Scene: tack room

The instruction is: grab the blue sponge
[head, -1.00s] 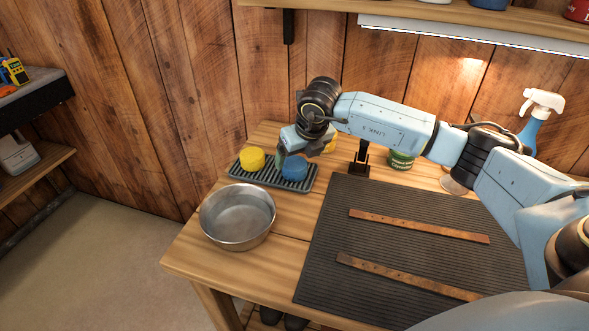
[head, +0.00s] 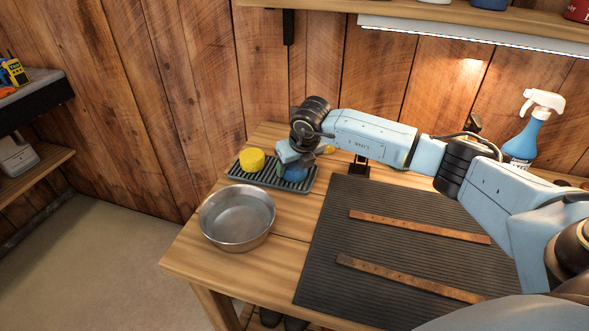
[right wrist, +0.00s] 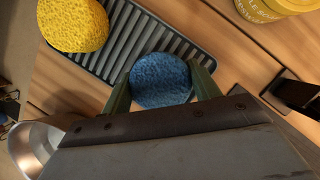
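The blue sponge (head: 295,174) sits on the right part of a ribbed grey tray (head: 262,182). In the head view it is partly hidden behind my right gripper (head: 288,166). In the right wrist view the blue sponge (right wrist: 160,80) lies between the two green fingers of my right gripper (right wrist: 159,68), one on each side. The fingers are spread about the sponge's width, and I cannot tell whether they touch it. The sponge still rests on the tray. My left gripper is not in view.
A yellow sponge (head: 252,160) sits left of the blue one on the tray. A metal bowl (head: 238,216) stands in front. A dark ribbed mat (head: 400,250) with two leather straps lies to the right. A spray bottle (head: 530,130) stands at the back right.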

